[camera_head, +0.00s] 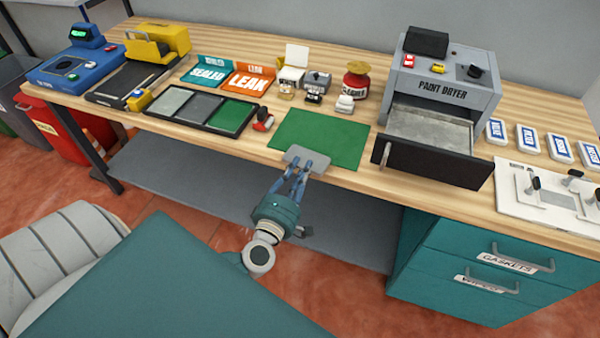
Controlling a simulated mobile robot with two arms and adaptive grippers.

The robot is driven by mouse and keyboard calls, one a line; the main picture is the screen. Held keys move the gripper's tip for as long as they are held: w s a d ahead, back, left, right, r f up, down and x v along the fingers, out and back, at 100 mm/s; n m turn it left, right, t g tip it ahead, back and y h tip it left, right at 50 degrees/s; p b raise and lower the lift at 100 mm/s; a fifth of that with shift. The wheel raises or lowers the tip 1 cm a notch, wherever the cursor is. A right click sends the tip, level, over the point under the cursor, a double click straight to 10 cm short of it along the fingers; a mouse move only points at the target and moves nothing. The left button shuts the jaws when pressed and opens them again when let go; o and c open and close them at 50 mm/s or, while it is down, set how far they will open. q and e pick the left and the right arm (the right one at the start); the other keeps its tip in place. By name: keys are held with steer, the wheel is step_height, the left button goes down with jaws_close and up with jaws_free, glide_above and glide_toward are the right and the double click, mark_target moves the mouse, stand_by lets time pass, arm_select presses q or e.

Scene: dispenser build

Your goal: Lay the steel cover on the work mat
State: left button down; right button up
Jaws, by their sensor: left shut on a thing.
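The steel cover (306,156) is a small flat grey plate. It overlaps the front edge of the green work mat (325,132) in the picture. My left gripper (301,166) is shut on the near edge of the cover, with its arm reaching from the front of the bench. I cannot tell whether the cover touches the mat or hangs just above it. The rest of the mat is bare. My right gripper is not in view.
The paint dryer (442,77) has its drawer (436,160) pulled out, close to the right of the mat. A dark sorting tray (203,106) and a small red-and-black item (263,121) are to the left. Several small parts, including a red canister (355,84), stand behind the mat.

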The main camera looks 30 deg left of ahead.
arm_select(q)
steer(key=shift+f, duration=0.15)
steer(key=shift+f, duration=0.35)
steer(key=c, duration=1.6)
jaws_free()
steer(key=shift+s+r, duration=0.1)
steer(key=shift+r, duration=0.35)
steer(key=b+v, duration=0.1)
steer(key=v, duration=1)
steer(key=shift+s+d, duration=0.2)
steer(key=shift+s, duration=0.2)
